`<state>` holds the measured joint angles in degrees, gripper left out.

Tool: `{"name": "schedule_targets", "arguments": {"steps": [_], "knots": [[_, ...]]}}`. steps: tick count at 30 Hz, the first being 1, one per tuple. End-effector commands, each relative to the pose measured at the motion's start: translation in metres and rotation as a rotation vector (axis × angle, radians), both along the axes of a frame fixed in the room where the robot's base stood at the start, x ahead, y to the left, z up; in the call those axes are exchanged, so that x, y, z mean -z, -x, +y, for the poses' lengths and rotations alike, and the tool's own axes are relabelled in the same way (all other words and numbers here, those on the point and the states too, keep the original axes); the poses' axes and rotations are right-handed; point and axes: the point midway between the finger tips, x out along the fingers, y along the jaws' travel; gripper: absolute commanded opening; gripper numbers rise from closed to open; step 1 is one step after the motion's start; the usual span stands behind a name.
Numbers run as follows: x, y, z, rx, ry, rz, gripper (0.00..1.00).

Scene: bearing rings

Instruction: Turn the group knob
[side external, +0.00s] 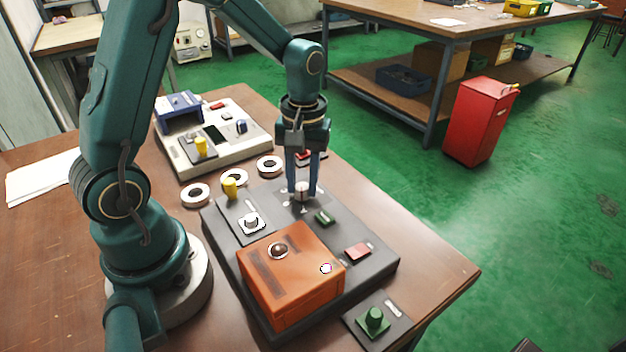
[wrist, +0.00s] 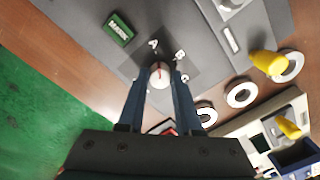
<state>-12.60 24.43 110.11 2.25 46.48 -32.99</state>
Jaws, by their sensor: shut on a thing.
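The group knob (wrist: 159,76) is a round, pale knob with a red pointer line, on the dark grey panel (wrist: 100,45). Letters A and B are readable beside it in the wrist view; other marks are partly hidden by my fingers. My gripper (wrist: 160,82) points down over the knob with one finger on each side, shut on it. In the side view my gripper (side external: 302,188) stands at the panel's far end, and the knob (side external: 302,196) is partly covered by the fingers.
An orange box (side external: 290,275) sits on the panel near the front. Several white rings (side external: 196,195) and a beige device (side external: 215,140) lie beyond the panel.

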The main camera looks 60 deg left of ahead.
Motion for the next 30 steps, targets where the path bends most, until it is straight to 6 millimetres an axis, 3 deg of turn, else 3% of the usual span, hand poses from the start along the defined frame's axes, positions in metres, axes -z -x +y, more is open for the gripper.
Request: {"name": "schedule_targets", "arguments": {"steps": [23, 24, 25, 30], "knots": [[-0.0011, -0.0007, 0.0002, -0.101, 0.000, -0.002, 0.00], [-0.0011, -0.0007, 0.0002, -0.100, 0.000, -0.002, 0.49], [-0.0010, -0.0007, 0.0002, -0.100, 0.000, -0.002, 0.60], [-0.0006, -0.0004, 0.0002, -0.099, 0.000, -0.002, 0.64]]}}
